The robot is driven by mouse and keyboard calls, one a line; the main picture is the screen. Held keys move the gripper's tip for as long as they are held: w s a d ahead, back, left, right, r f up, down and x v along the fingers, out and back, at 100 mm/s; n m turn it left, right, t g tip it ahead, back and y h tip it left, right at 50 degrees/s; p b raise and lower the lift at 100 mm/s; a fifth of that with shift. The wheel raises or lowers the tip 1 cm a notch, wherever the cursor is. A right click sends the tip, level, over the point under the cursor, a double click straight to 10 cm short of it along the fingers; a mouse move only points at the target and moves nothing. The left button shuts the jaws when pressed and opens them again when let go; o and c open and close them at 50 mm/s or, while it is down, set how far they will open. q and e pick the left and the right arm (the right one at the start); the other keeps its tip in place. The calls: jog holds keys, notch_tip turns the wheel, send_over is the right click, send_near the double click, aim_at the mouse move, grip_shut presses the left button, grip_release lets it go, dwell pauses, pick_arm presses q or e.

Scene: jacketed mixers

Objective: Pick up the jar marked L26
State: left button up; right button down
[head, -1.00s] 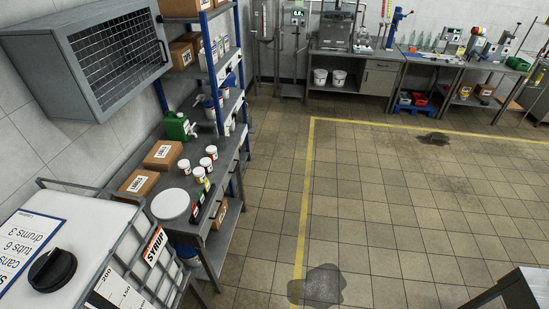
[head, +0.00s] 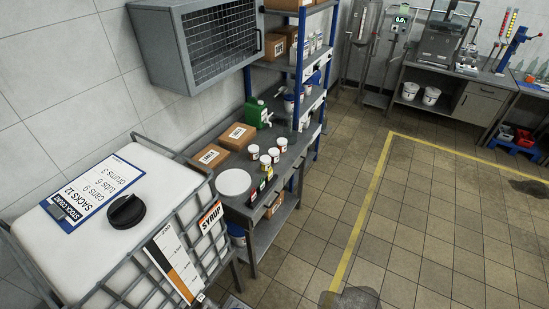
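Several small white jars with coloured labels stand together on the grey bench (head: 217,193) at the left. One jar (head: 282,143) is at the back, one (head: 253,152) at the left, one (head: 273,154) at the right, and one (head: 265,161) at the front. Their markings are too small to read, so I cannot tell which is L26. Neither of my grippers is in view.
Two cardboard boxes (head: 238,136) and a green jerrycan (head: 256,113) stand behind the jars. A round white disc (head: 233,182) lies in front. A large white syrup tank (head: 95,235) in a metal cage fills the lower left. The tiled floor (head: 420,235) at right is mostly open.

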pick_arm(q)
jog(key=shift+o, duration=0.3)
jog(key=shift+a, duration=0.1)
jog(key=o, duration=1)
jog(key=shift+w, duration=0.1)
